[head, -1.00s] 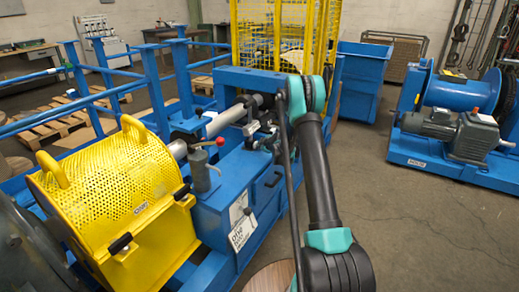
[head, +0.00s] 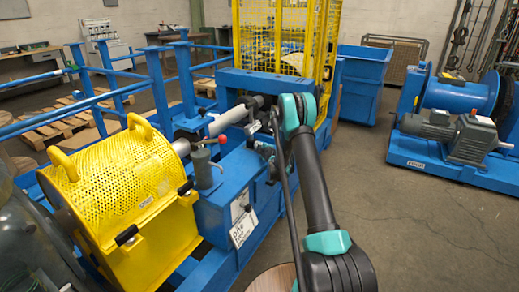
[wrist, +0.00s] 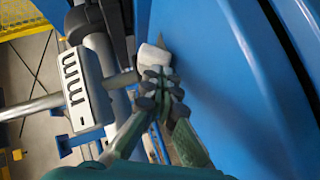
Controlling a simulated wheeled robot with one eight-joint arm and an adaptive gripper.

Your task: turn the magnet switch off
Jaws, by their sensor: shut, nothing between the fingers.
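In the wrist view my gripper (wrist: 162,88) is shut, with its dark fingertips together and nothing between them. A pale grey block or knob (wrist: 153,57) lies just beyond the fingertips, against a blue panel; I cannot tell whether they touch. A light grey slotted box (wrist: 80,88) with a short bar toward the fingers is to the left. I cannot tell for sure which part is the magnet switch. In the head view my arm reaches to the blue machine (head: 228,205), and the gripper is hidden behind the arm.
A yellow perforated guard (head: 125,185) and a red-knobbed lever (head: 221,140) are on the machine's left part. A yellow mesh cage (head: 285,40) and a blue bin (head: 362,85) stand behind. A blue machine with a motor (head: 440,130) is at right. The floor (head: 425,225) between is clear.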

